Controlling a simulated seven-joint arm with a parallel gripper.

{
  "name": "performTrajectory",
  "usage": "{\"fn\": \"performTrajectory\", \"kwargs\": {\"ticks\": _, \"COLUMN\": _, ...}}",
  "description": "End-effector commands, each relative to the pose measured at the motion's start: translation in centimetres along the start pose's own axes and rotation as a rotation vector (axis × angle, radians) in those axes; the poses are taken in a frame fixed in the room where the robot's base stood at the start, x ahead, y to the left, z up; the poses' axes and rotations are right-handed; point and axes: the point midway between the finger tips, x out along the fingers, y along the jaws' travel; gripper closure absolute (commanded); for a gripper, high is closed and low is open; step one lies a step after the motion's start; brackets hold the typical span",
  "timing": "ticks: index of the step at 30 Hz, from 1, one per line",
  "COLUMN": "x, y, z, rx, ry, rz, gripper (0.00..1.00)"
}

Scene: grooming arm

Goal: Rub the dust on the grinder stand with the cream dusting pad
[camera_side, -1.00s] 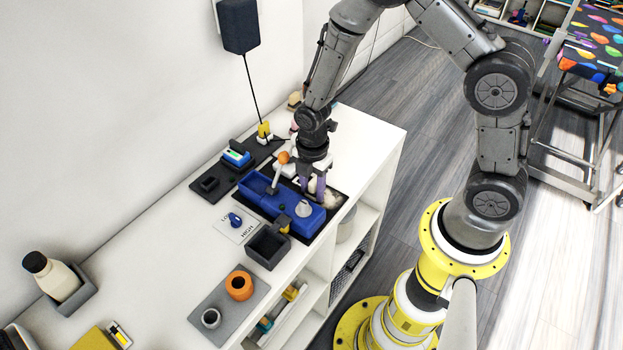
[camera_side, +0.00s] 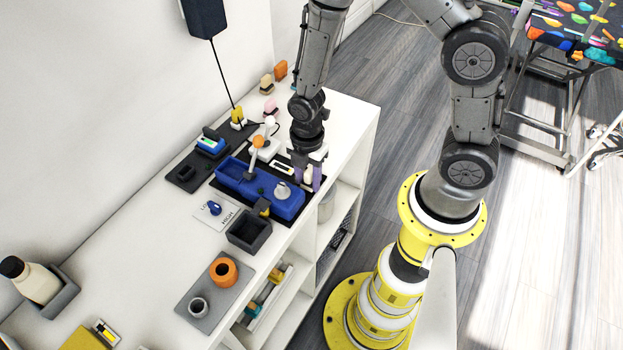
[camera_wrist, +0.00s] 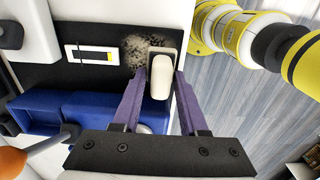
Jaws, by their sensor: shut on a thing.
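My gripper (camera_side: 308,173) is shut on the cream dusting pad (camera_wrist: 162,77), between its two purple fingers (camera_wrist: 131,103). The pad is at the right edge of the black plate (camera_wrist: 95,76) of the grinder stand, beside a blue body (camera_wrist: 60,115). A speckled grey-beige dust patch (camera_wrist: 138,48) lies on the plate, just left of and above the pad in the wrist view. The pad's back part overlaps the patch's right side. I cannot tell whether its underside touches the plate.
A white label (camera_wrist: 91,55) lies on the plate left of the dust. A black open box (camera_side: 248,231) and a grey tray (camera_side: 194,318) with an orange ring (camera_side: 224,271) stand nearer on the white counter (camera_side: 140,250). The counter's edge is close to my gripper's right.

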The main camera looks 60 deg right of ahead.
Motion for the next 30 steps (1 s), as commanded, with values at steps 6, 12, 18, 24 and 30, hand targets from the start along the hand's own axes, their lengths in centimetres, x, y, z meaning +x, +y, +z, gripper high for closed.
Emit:
{"fn": "performTrajectory", "kwargs": {"ticks": 6, "x": 0.1, "y": 2.1, "z": 0.0, "rx": 0.001, "ry": 0.000, "rz": 0.002, "gripper": 1.00}}
{"fn": "performTrajectory", "kwargs": {"ticks": 12, "x": 0.1, "y": 3.9, "z": 0.0, "rx": 0.000, "ry": 0.000, "rz": 0.002, "gripper": 1.00}}
{"fn": "performTrajectory", "kwargs": {"ticks": 18, "x": 0.0, "y": 5.3, "z": 0.5, "rx": 0.003, "ry": 0.000, "rz": 0.001, "gripper": 1.00}}
{"fn": "performTrajectory", "kwargs": {"ticks": 24, "x": 0.1, "y": 3.5, "z": 0.7, "rx": 0.000, "ry": 0.000, "rz": -0.001, "gripper": 1.00}}
{"fn": "performTrajectory", "kwargs": {"ticks": 30, "x": 0.1, "y": 1.7, "z": 0.7, "rx": -0.001, "ry": 0.000, "rz": -0.001, "gripper": 1.00}}
